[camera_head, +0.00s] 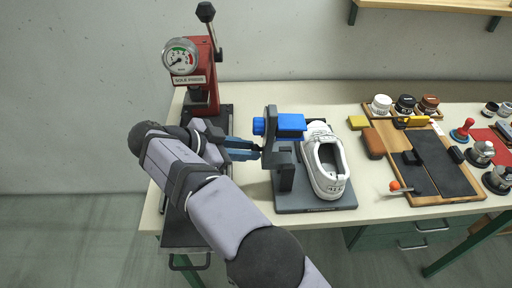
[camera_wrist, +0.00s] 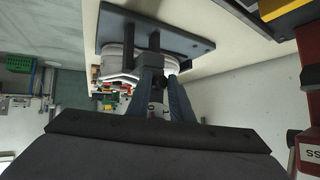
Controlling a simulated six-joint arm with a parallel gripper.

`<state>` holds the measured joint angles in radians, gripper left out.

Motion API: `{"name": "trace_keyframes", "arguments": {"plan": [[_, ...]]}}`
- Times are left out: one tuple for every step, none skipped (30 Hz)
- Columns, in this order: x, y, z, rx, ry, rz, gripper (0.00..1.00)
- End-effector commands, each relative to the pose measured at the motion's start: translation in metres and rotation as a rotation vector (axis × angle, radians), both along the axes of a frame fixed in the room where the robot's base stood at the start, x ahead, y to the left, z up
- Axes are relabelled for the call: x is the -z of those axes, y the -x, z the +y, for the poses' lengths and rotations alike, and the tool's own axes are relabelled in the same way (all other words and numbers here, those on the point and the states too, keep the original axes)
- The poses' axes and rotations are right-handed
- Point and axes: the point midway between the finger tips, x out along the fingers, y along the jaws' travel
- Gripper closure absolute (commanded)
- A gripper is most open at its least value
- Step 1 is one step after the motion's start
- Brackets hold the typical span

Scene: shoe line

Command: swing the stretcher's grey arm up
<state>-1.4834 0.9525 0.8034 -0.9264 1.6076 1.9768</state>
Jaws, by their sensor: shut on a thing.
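The stretcher stands on a dark grey base plate (camera_head: 318,205) on the bench, with a short dark post (camera_head: 286,178). My gripper (camera_head: 256,152) reaches in from the left and is shut at the lower part of the grey arm. In the wrist view, my gripper (camera_wrist: 163,76) closes around a small dark part; the fingers hide most of it.
A red sole press (camera_head: 198,82) with a gauge and black-knobbed lever stands close on the left. On the right lies a wooden tray (camera_head: 460,203) with a dark mat, jars (camera_head: 381,103) and a brush (camera_head: 373,143). Bench space in front of the stretcher is narrow.

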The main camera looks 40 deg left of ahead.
Motion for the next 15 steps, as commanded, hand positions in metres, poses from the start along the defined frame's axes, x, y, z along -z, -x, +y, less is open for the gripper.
{"name": "trace_keyframes", "arguments": {"plan": [[0.013,0.004,0.003,-0.003,0.001,0.01,1.0],[0.016,0.005,0.004,-0.003,0.001,0.01,1.0],[0.019,0.006,0.005,-0.003,0.003,0.01,1.0],[0.022,0.006,0.005,-0.002,0.002,0.01,1.0],[0.024,0.007,0.006,-0.002,0.002,0.01,1.0],[0.027,0.008,0.007,-0.002,0.002,0.01,1.0],[0.029,0.008,0.007,-0.002,0.002,0.01,1.0],[0.03,0.008,0.008,-0.002,0.002,0.01,1.0],[0.033,0.009,0.008,-0.001,0.003,0.009,1.0],[0.034,0.009,0.008,-0.001,0.002,0.009,1.0],[0.036,0.009,0.009,-0.001,0.002,0.009,1.0],[0.038,0.01,0.009,-0.001,0.003,0.01,1.0],[0.039,0.01,0.009,-0.001,0.003,0.01,1.0],[0.04,0.01,0.009,0.0,0.005,0.01,1.0],[0.042,0.01,0.009,-0.001,0.006,0.01,1.0]]}}
